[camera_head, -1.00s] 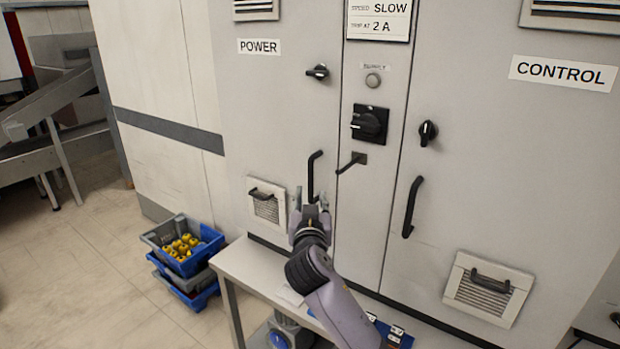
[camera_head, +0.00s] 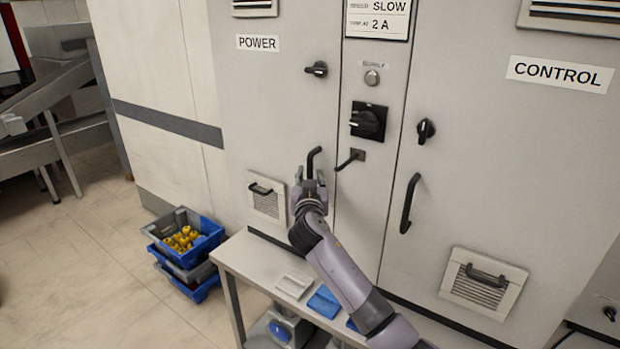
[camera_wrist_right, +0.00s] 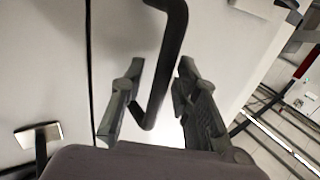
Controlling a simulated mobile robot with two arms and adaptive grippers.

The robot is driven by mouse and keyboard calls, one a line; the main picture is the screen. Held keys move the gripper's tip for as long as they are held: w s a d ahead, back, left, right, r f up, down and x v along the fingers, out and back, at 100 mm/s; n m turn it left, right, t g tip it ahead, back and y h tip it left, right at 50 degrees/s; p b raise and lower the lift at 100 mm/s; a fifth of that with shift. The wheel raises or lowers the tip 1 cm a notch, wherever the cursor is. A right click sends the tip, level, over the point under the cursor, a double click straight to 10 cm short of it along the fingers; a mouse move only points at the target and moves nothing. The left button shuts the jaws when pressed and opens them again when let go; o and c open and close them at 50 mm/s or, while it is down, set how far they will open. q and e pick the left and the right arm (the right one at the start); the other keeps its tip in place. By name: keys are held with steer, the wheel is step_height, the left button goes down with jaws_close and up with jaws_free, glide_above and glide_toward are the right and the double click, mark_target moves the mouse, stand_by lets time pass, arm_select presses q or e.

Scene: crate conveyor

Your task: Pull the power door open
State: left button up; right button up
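The power door (camera_head: 270,115) is the left grey cabinet door under the POWER label, and it stands closed. Its black bar handle (camera_head: 313,160) is upright near the door's right edge. My right gripper (camera_head: 309,182) is at the lower part of this handle. In the right wrist view the handle (camera_wrist_right: 167,60) runs down between the two open fingers of the gripper (camera_wrist_right: 155,100), with visible gaps on both sides. A black turn knob (camera_head: 317,69) sits higher on the door. My left gripper is not in view.
A grey bench (camera_head: 262,262) stands before the cabinet. Stacked crates (camera_head: 207,242) with yellow parts stand on the floor at left. A black lever (camera_head: 350,159) juts out right of the handle. The control door (camera_head: 500,150) has its own handle (camera_head: 410,203).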

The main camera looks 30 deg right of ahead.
jaws_close()
stand_by(0.6)
